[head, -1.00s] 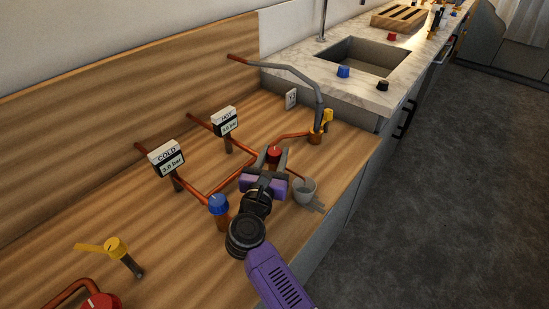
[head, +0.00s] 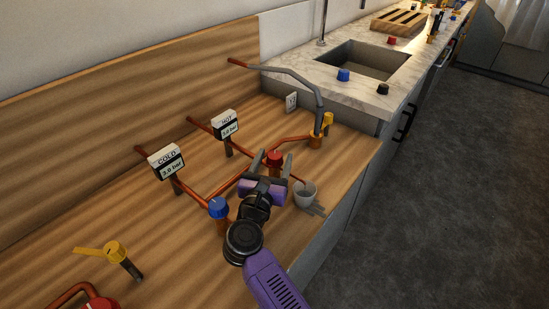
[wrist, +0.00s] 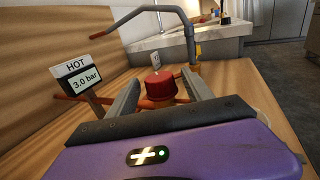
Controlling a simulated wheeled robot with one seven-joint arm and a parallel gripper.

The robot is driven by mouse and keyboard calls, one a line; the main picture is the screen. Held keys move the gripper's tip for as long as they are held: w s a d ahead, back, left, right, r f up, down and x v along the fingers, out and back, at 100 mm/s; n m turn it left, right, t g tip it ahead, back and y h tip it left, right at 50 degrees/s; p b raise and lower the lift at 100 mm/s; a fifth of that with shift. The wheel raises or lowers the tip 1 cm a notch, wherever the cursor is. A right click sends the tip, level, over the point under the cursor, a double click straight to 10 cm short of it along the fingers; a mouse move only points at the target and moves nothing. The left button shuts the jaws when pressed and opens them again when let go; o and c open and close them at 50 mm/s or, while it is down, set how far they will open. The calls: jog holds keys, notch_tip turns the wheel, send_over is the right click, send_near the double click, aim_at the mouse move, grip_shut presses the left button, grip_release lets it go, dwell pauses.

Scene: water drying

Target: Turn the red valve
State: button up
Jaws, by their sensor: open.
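The red valve (head: 274,157) is a round red knob on the copper pipework, below and right of the HOT gauge. My gripper (head: 273,155) is open, one finger on each side of the knob. In the wrist view my gripper (wrist: 160,80) shows gaps beside the knob; I cannot tell whether either finger touches it. The purple gripper body is behind the knob's near side.
A blue knob (head: 218,207) stands close to my arm's left. The HOT gauge (head: 226,125), COLD gauge (head: 166,161) and yellow-handled tap (head: 327,124) stand nearby. Another red knob (head: 100,303) is at the lower left.

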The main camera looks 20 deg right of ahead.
aim_at(272, 163)
jog(key=v, duration=0.7)
dwell(0.3)
